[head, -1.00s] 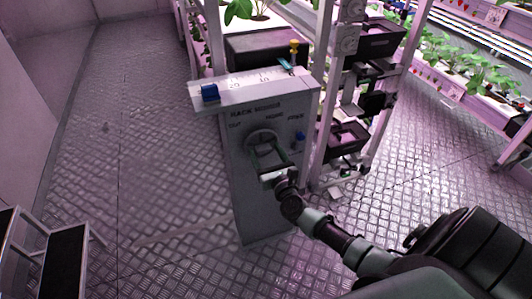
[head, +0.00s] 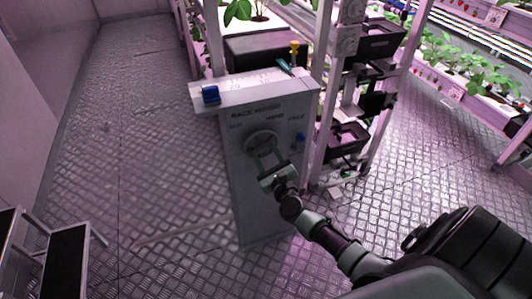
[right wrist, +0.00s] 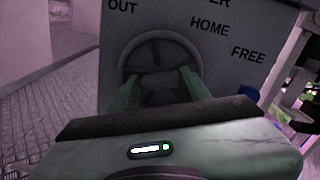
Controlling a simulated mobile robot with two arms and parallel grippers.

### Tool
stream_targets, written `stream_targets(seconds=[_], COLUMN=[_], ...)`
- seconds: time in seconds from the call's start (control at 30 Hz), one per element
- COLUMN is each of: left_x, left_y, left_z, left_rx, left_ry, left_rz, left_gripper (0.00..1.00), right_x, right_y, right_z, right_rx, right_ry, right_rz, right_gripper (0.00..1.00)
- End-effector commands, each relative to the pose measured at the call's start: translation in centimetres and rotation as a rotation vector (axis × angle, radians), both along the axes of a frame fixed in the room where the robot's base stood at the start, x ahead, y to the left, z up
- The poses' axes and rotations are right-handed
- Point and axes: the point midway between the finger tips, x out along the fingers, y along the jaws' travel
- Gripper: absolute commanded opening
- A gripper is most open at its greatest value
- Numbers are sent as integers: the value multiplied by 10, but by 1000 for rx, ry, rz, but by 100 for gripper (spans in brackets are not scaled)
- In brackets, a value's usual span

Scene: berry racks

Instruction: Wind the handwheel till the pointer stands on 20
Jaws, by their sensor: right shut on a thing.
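The handwheel (head: 261,139) is a round grey wheel on the front of the grey rack winder cabinet (head: 245,190). In the right wrist view the handwheel (right wrist: 157,44) shows its rim and a spoke, its lower part hidden behind my fingers. My right gripper (head: 268,155) is shut on the handwheel from the front; its two green fingers (right wrist: 159,80) show in the right wrist view. A blue block (head: 210,94) sits at the left end of the pale strip on the cabinet top. I cannot read the scale or tell where the pointer stands. My left gripper is not in view.
The cabinet front carries OUT, HOME and FREE labels and a small blue knob (head: 301,137) at the right. A plant rack (head: 322,100) with black trays stands close on the right. A step stool (head: 60,262) is at the lower left. The patterned floor at left is clear.

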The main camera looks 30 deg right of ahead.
Motion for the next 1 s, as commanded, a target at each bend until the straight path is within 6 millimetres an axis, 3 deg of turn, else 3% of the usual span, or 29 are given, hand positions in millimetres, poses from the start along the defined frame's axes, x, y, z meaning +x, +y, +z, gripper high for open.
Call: stream_targets(seconds=[1.0], left_x=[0], left_y=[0], left_z=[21], left_rx=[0], left_ry=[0], left_rz=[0], left_gripper=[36], right_x=[0], right_y=[3], right_z=[-4], right_rx=[-941], right_ry=[231], right_rz=[2], right_gripper=[7])
